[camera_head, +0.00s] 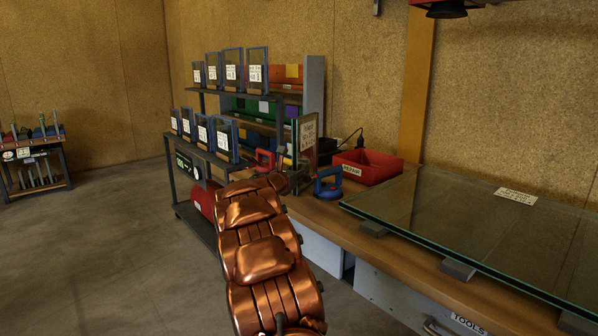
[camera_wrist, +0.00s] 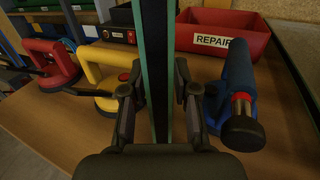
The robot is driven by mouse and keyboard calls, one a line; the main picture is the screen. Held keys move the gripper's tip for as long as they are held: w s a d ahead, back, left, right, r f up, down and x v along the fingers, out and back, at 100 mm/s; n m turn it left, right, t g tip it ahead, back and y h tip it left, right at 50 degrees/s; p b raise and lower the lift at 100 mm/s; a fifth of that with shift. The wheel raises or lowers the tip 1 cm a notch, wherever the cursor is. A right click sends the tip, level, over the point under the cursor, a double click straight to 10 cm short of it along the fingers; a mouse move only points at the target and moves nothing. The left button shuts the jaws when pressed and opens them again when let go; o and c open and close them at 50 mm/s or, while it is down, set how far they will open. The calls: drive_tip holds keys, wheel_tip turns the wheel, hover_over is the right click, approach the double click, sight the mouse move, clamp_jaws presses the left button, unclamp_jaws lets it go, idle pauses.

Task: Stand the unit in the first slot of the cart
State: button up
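The glass unit (camera_head: 307,135) stands upright and carries a white label. In the wrist view the unit (camera_wrist: 155,60) shows edge-on, with green glass edges and a dark middle. My gripper (camera_wrist: 158,80) has one finger on each side of it, and the fingertips appear to press on its faces.
A two-shelf rack (camera_head: 240,96) holds several blue-framed panes behind my arm. On the wooden bench (camera_head: 345,210) are a red REPAIR bin (camera_head: 370,165), a blue suction cup (camera_wrist: 238,95), a yellow one (camera_wrist: 103,72) and a red one (camera_wrist: 52,62). A large glass sheet (camera_head: 470,225) lies at right. The left floor is clear.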

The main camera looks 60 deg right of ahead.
drive_tip(key=shift+r, duration=0.1)
drive_tip(key=s+a+p, duration=0.1)
drive_tip(key=a, duration=1.1)
drive_tip(key=shift+s, duration=0.2)
drive_tip(key=s+a+f+m+g+y, duration=0.3)
drive_tip(key=s+a+m, duration=0.3)
drive_tip(key=s+a, duration=0.2)
drive_tip(key=s+a+f+m+g+y, duration=0.2)
drive_tip(key=s+a+f+m+y, duration=0.15)
drive_tip(key=s+a+m, duration=0.4)
drive_tip(key=s+a+f+m+y, duration=0.2)
drive_tip(key=s+a+f+y, duration=0.1)
drive_tip(key=a, duration=0.6)
drive_tip(key=s+a+f+m+y, duration=0.2)
drive_tip(key=s+a+f, duration=0.4)
drive_tip(key=a, duration=0.4)
drive_tip(key=shift+s+a+f+y, duration=0.2)
drive_tip(key=shift+a+f+y, duration=0.05)
drive_tip(key=shift+y, duration=0.4)
drive_tip(key=shift+o, duration=0.2)
drive_tip(key=s+a+f+m+y, duration=0.1)
drive_tip(key=s+a, duration=0.3)
drive_tip(key=a, duration=0.4)
drive_tip(key=s+a+f+g+y, duration=0.1)
drive_tip(key=s+a+y, duration=0.2)
drive_tip(key=a, duration=0.6)
drive_tip(key=shift+s+f+m+y, duration=0.3)
drive_tip(key=shift+s+m+y, duration=0.05)
drive_tip(key=shift+y, duration=0.25)
